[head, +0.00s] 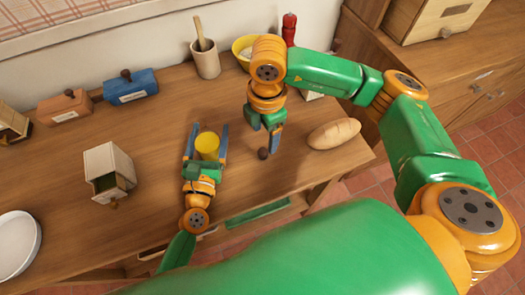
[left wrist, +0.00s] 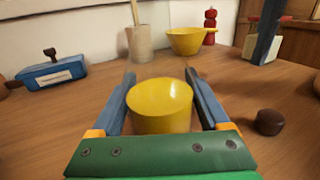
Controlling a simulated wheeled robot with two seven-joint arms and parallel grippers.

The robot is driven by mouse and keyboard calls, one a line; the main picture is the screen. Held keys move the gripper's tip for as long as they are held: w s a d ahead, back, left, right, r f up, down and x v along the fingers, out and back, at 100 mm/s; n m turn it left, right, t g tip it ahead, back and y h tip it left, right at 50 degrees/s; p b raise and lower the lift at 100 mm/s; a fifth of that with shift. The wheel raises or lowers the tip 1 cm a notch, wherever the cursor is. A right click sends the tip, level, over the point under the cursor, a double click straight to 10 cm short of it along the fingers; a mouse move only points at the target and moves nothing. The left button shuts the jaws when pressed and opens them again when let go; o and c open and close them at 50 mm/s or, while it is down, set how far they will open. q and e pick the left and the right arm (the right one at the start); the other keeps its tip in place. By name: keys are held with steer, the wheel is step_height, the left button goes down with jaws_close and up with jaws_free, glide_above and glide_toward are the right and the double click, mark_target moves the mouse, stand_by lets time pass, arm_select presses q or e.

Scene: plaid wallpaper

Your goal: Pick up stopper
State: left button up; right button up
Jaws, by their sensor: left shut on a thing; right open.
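My left gripper (head: 208,128) is shut on a yellow cylinder (head: 208,146), with one blue finger on each side. The cylinder fills the space between the fingers in the left wrist view (left wrist: 160,105).
A bread loaf (head: 333,133) lies right of my right gripper. A mortar with pestle (head: 206,60), a yellow bowl (head: 242,47) and a red mill (head: 289,28) stand at the back. A small open box (head: 108,168) and a white plate (head: 18,243) are at left.

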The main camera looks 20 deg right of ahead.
mark_target(263, 152)
steer(key=f, duration=0.7)
steer(key=shift+s+a, duration=0.1)
steer(key=shift+a, duration=0.1)
jaws_close()
